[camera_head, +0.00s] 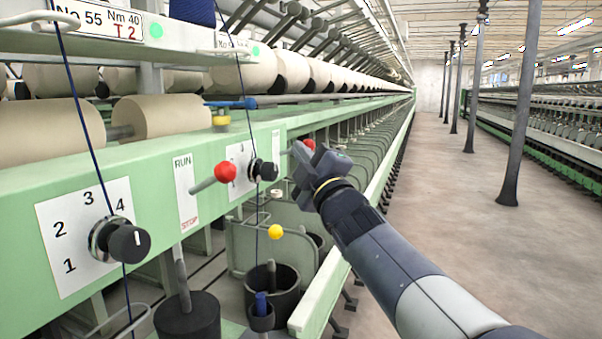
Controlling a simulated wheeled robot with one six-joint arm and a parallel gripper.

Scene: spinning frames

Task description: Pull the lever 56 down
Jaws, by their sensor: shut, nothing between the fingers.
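The nearer lever, with a red ball (225,172) on a pale rod, sticks out from the green rail next to a RUN/STOP plate (186,192). A farther red ball (309,143) shows just beyond my gripper; its rod is mostly hidden. My gripper (299,168) is shut and empty, to the right of the nearer lever and close to the farther ball. I cannot tell whether it touches that ball.
A numbered dial (128,242) and a farther black knob (266,171) stick out from the green rail (120,170). A yellow ball (275,231) and dark cans (272,290) are below. The aisle floor (450,190) is open, with posts (520,110) at right.

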